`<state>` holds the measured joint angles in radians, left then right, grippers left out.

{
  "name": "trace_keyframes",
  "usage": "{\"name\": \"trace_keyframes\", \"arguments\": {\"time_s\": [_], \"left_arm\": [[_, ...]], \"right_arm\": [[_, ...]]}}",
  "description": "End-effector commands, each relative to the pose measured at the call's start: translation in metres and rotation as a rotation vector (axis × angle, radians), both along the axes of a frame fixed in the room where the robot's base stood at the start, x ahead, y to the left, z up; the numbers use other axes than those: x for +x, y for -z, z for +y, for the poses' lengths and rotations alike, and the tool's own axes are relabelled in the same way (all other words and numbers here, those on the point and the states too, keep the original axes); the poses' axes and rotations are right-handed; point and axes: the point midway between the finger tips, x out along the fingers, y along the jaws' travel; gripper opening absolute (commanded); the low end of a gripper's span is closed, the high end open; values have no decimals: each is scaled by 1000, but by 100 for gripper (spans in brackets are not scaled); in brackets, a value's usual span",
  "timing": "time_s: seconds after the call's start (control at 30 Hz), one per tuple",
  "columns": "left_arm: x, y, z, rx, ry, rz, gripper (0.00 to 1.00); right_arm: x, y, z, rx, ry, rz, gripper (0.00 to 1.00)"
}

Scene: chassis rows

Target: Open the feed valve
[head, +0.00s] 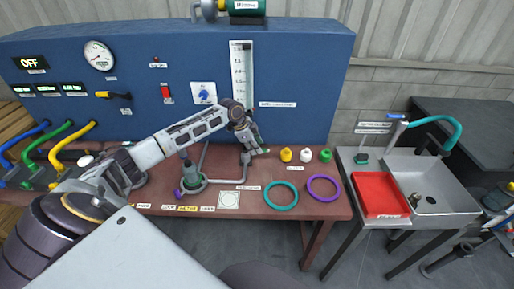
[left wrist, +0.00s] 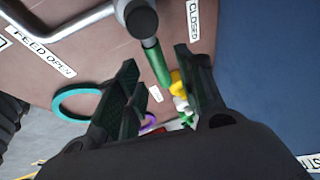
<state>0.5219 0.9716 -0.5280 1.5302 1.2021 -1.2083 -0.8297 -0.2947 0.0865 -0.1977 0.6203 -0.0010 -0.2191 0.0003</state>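The feed valve is a grey pipe with a dark round hub (left wrist: 141,19) and a short green lever handle (left wrist: 158,64), at the back of the brown bench. Labels reading FEED OPEN (left wrist: 40,50) and CLOSED (left wrist: 193,20) lie on either side of it. My left gripper (head: 257,148) is at the valve, and its fingers hide part of it in the head view. In the left wrist view the left gripper (left wrist: 157,62) is open, with the green handle showing in the gap between its fingers. Contact with the handle cannot be told. My right gripper is not in view.
Yellow, white and green small bottles (head: 306,155) stand right of the valve. A teal ring (head: 268,198) and a purple ring (head: 310,188) lie on the bench front. The blue panel (head: 290,75) rises close behind. A sink with a red tray (head: 380,194) stands at right.

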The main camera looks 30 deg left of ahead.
Motion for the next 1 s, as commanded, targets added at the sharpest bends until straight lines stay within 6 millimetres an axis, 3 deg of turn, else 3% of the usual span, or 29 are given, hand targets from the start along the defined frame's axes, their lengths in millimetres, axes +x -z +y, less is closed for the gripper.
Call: {"name": "trace_keyframes", "arguments": {"time_s": [0.2,0.53,0.83,1.0], "left_arm": [[5,12,-4,0,0,0,38],[6,14,-4,0,0,0,38],[6,14,-4,0,0,0,2],[6,14,-4,0,0,0,0]], "right_arm": [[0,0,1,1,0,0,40],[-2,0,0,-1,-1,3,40],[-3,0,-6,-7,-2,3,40],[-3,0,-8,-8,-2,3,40]]}}
